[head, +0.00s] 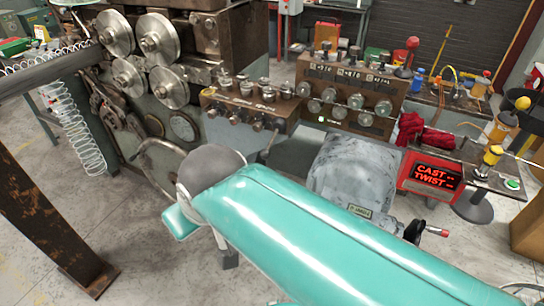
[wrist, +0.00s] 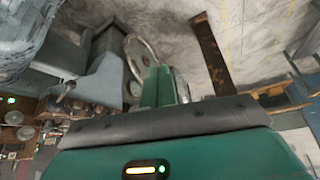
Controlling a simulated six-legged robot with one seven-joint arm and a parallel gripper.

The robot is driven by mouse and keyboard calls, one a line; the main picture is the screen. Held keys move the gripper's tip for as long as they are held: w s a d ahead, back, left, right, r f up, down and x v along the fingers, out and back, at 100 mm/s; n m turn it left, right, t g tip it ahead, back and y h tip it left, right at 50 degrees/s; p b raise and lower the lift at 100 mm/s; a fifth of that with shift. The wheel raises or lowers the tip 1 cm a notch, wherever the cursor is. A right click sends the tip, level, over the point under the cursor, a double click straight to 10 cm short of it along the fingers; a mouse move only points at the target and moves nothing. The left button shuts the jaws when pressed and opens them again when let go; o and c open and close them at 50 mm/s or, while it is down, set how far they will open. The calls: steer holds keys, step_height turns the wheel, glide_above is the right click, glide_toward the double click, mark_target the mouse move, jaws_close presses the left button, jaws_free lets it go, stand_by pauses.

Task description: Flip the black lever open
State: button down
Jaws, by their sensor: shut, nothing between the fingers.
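My gripper (wrist: 160,86) shows in the wrist view as green fingers close together, shut and empty. In the head view my teal arm crosses the lower middle and the fingertips cannot be made out. I cannot tell for sure which part is the black lever. A dark lever (head: 268,145) sticks out below the knob box in the head view. I see no lever touching the fingers.
The coiler (head: 190,90) with its rollers stands at the back left, with a handwheel (head: 160,165). A grey motor housing (head: 355,170) and red display box (head: 432,174) are on the right. A rusty beam (head: 45,225) rises at the left. Open floor lies between.

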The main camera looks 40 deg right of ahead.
steer(key=shift+s, duration=0.15)
steer(key=w+d+f+m+y, duration=0.3)
steer(key=w+d+f+m, duration=0.1)
steer(key=d+m, duration=0.25)
steer(key=w+d+f+m+y, duration=0.2)
steer(key=w+d+f+m, duration=0.25)
steer(key=m, duration=0.35)
steer(key=s+d+f+m+t+h, duration=0.1)
steer(key=d+m, duration=0.3)
steer(key=d, duration=0.4)
steer(key=s+d+f+m+t+h, duration=0.1)
steer(key=d+f+m+t+h, duration=0.1)
steer(key=d, duration=0.6)
steer(key=s+d+f+m+t+h, duration=0.1)
steer(key=s+d+f+m+t, duration=0.1)
steer(key=d+m+t, duration=0.2)
steer(key=d+m, duration=0.3)
steer(key=d, duration=0.1)
steer(key=shift+d+f+m+h, duration=0.3)
steer(key=shift+d+f+m, duration=0.05)
steer(key=shift+f, duration=0.05)
